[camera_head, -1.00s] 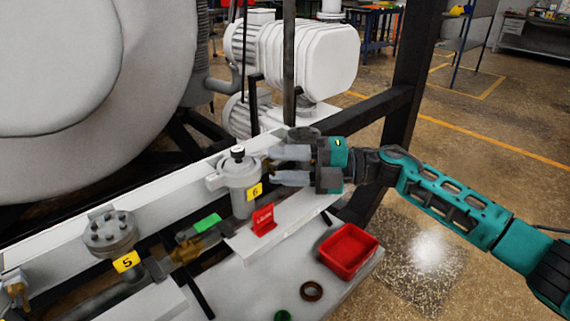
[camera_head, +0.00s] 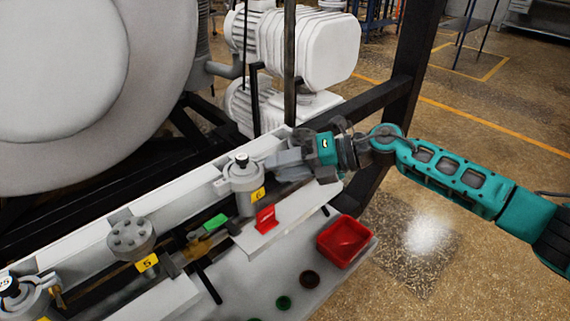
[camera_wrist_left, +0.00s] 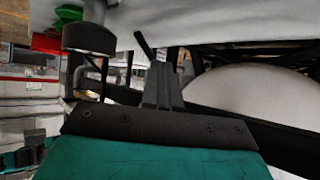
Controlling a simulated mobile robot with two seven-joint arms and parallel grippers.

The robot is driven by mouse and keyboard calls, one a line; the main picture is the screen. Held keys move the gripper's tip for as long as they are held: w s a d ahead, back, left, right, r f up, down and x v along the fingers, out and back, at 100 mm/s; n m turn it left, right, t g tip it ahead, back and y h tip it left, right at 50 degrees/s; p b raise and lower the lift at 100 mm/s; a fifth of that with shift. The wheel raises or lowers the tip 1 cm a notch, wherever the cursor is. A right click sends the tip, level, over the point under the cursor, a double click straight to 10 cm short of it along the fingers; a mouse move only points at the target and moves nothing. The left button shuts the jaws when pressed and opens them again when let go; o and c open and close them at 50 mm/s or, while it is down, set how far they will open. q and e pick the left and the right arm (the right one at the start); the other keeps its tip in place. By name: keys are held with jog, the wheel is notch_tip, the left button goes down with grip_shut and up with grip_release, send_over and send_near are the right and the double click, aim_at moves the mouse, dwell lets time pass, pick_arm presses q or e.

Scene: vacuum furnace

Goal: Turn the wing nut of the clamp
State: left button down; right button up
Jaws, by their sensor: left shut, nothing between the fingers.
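My right gripper (camera_head: 275,166) reaches in from the right to the side of the grey housing labelled 6 (camera_head: 243,183). Its fingers are seen edge-on, one over the other, so their gap is hidden.
A red sign (camera_head: 265,219) stands in front of the housing. A flanged fitting labelled 5 (camera_head: 131,238) is left. A black frame post (camera_head: 410,60) stands behind the right arm.

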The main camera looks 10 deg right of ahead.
jog(key=o, duration=0.5)
jog(key=b+v, duration=0.1)
jog(key=v, duration=1.2)
jog(key=shift+w, duration=0.1)
jog(key=shift+c, duration=0.4)
